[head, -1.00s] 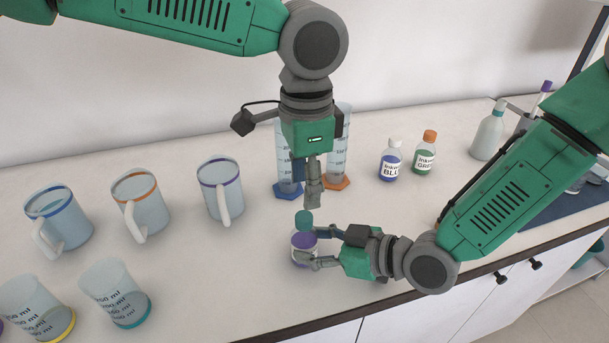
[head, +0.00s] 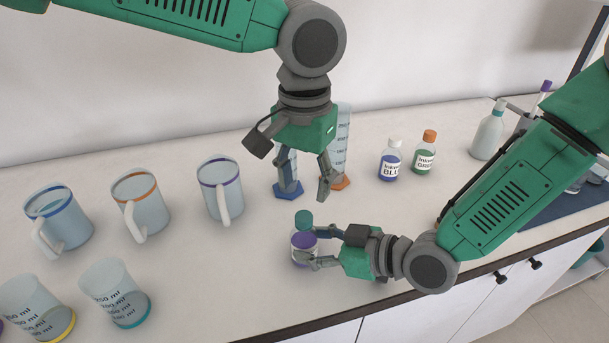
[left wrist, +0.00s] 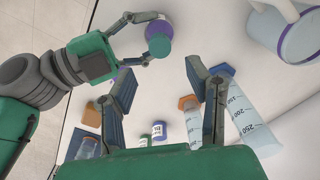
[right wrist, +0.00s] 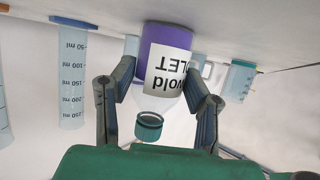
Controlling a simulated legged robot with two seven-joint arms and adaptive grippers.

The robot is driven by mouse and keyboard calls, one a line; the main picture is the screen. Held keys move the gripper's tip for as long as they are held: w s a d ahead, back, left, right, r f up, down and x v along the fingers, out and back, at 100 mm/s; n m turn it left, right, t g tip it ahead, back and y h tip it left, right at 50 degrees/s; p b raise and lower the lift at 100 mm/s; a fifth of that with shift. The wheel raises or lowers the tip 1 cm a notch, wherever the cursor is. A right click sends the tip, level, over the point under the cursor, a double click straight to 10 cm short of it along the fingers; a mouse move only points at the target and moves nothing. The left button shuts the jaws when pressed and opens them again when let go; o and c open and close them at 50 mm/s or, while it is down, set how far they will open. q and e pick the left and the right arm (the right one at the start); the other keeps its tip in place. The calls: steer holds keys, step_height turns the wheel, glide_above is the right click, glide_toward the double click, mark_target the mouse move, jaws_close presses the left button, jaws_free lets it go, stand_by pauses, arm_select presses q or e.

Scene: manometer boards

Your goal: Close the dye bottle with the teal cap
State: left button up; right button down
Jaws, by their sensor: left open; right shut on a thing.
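The dye bottle (head: 303,243), with violet dye and a white label, stands upright near the counter's front edge. My right gripper (head: 312,248) is shut around its body from the right. The teal cap (head: 304,218) is at the top of the bottle; in the right wrist view the cap (right wrist: 148,127) shows at the bottle's neck, but how firmly it sits I cannot tell. My left gripper (head: 304,188) is open and empty above the cap, fingers pointing down and apart from it. The left wrist view shows the cap (left wrist: 159,46) beyond the open fingers.
Blue and green ink bottles (head: 390,160) (head: 424,152) stand at the back right. Two graduated cylinders (head: 342,135) stand behind my left gripper. Several mugs (head: 141,205) and beakers (head: 117,292) stand on the left. The counter between mugs and dye bottle is clear.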

mark_target(304, 216)
arm_select(q)
step_height(304, 216, down, 7)
steer(key=shift+f, duration=0.2)
arm_select(e)
steer(key=shift+f, duration=0.15)
arm_select(q)
jaws_close()
